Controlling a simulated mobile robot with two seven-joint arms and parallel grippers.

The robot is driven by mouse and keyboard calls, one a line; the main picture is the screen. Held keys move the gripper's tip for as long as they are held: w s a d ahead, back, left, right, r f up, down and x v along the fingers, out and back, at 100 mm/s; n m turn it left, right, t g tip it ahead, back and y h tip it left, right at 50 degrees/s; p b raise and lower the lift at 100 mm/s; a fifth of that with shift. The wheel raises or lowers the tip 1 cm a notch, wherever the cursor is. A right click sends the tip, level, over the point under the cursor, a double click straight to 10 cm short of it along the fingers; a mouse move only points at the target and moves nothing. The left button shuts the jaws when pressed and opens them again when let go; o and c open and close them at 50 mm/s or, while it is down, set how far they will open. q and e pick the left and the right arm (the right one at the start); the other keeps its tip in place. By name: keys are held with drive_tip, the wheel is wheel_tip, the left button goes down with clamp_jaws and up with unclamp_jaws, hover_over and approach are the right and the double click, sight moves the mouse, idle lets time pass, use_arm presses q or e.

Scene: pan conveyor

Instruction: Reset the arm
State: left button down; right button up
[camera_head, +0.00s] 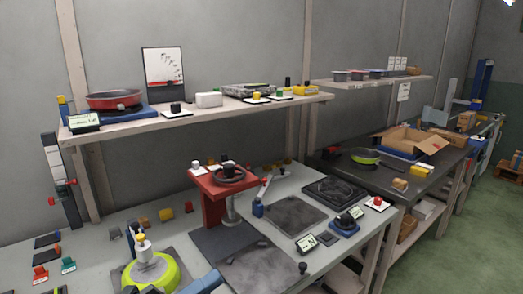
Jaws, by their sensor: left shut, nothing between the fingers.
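I see neither of my arms and neither gripper clearly in the head view. A green pan (168,276) is at the bottom left of the near workbench (100,230), with a white and yellow knob-topped part standing over its middle. A red stand (212,210) with a round dark pan-like part (228,176) on top stands at the middle of the bench.
A wall shelf (200,117) carries a red pan (113,99) on a blue base and several small parts. A dark bench (405,176) at the right holds an open cardboard box (412,141) and another green-rimmed pan (366,156). Green floor (445,255) is clear at the lower right.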

use_arm(q)
drive_tip(key=a+f+n+t+y+p, duration=0.1)
drive_tip(key=a+f+n+t+y, duration=0.4)
drive_tip(key=f+n+y, duration=1.3)
drive_tip(key=s+f+n+g+h, duration=0.3)
drive_tip(key=s+f+n+g, duration=0.3)
drive_tip(key=s+f+n, duration=0.3)
drive_tip(key=shift+s+a+f+n+g+p, duration=0.25)
drive_tip(key=shift+s+f+n+g+p, duration=0.15)
drive_tip(key=shift+n, duration=0.2)
use_arm(e)
drive_tip(key=shift+s+d+f+g, duration=0.15)
drive_tip(key=shift+s+d+g, duration=0.15)
drive_tip(key=shift+s+d, duration=0.15)
